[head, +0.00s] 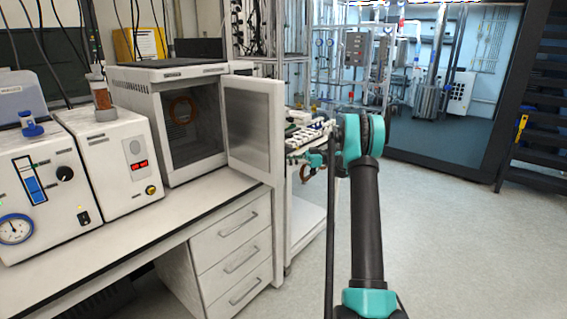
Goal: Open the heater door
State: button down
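The heater (187,112) is a white box with a dark interior, standing on the white bench. Its door (252,122) stands wide open, swung out to the right, with its grey inner panel facing the front. A copper-coloured ring shows inside the chamber. My arm rises at the right of centre and bends left at its teal joint. My gripper (308,160) is small and partly hidden at the arm's far end, to the right of the door's free edge. I cannot tell whether it touches the door or whether its fingers are open.
White instruments with a gauge and a red display (112,160) stand on the bench (125,230) left of the heater. Drawers (232,250) are below it. A rack with white items is behind my gripper. The floor (450,240) at right is clear.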

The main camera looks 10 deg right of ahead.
jog(key=shift+s+d, duration=0.1)
jog(key=shift+d, duration=0.1)
jog(key=c, duration=1.8)
grip_release()
jog(key=shift+c, duration=0.2)
jog(key=shift+d, duration=0.15)
jog(key=d, duration=0.7)
jog(key=shift+w, duration=0.35)
jog(key=shift+d, duration=0.15)
